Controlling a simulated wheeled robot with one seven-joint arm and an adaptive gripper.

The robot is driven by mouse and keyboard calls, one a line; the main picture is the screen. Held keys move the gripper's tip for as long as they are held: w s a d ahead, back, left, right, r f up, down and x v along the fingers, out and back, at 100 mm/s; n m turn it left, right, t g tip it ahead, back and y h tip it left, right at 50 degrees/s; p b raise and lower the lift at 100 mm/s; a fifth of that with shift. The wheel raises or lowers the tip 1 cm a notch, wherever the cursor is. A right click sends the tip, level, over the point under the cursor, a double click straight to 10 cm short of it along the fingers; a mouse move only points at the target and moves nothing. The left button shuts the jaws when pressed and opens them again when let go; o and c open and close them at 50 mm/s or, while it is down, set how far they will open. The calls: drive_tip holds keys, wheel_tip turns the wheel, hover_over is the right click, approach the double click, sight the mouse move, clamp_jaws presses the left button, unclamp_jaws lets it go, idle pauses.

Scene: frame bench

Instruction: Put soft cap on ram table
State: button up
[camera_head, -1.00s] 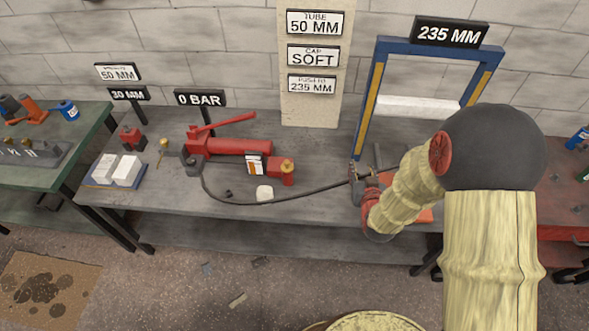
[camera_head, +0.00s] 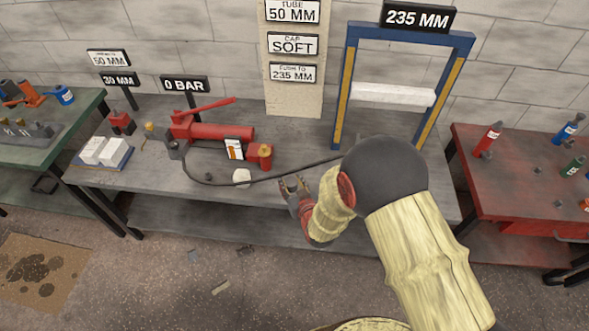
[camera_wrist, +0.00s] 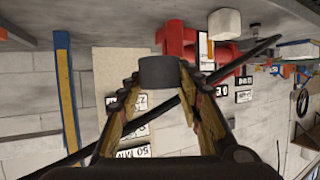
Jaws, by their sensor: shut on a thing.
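My gripper (camera_head: 293,184) is over the front of the grey bench, left of the blue press frame (camera_head: 344,85). In the wrist view its fingers are closed on a short dark grey cylinder (camera_wrist: 160,70), which looks like a cap. No label on it shows, so I cannot tell for sure that it is the soft cap. A sign (camera_head: 293,45) reads CAP SOFT. The frame carries a white crossbar (camera_head: 392,94). The bench area below it is partly hidden by my arm, and I cannot make out the ram table.
A red hand pump (camera_head: 222,132) and a black hose (camera_head: 215,184) lie on the grey bench (camera_head: 180,195); the hose runs toward the frame. A whitish lump (camera_head: 241,177) sits near the hose. White blocks (camera_head: 105,151) lie at left. A red bench (camera_head: 500,190) with bottles stands right.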

drive_tip(key=w+d+f+b, duration=0.1)
drive_tip(key=w+d+f, duration=0.2)
drive_tip(key=w+d, duration=0.15)
drive_tip(key=b, duration=0.2)
hover_over(310, 188)
drive_tip(key=f, duration=0.5)
drive_tip(key=shift+s+a, duration=0.1)
drive_tip(key=shift+a, duration=0.1)
drive_tip(key=shift+w+d+f+b, duration=0.1)
drive_tip(key=shift+f+b, duration=0.2)
drive_tip(key=shift+f, duration=0.6)
drive_tip(key=shift+w+d+f+b, duration=0.1)
drive_tip(key=shift+f+b, duration=0.15)
drive_tip(key=shift+f, duration=0.6)
drive_tip(key=shift+f, duration=0.2)
drive_tip(key=o, duration=1.2)
drive_tip(key=shift+o, duration=0.2)
drive_tip(key=shift+r, duration=0.1)
